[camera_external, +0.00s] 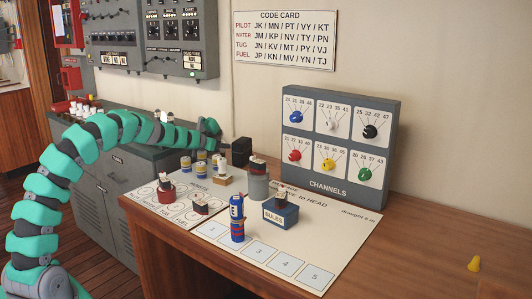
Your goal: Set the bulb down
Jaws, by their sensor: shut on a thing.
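My arm reaches from the lower left across the grey cabinet, and my gripper (214,135) is at its far end, above the back left of the desk. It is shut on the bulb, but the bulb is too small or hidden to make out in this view. A blue box marked BULBS (281,217) stands on the white sheet (330,236) on the desk, to the right of and nearer than my gripper. A small pale and dark piece sits on top of this box.
A dark box (241,152) is beside my gripper. The channels panel (338,188) stands behind. The desk's right side is mostly clear, with a yellow piece (474,264).

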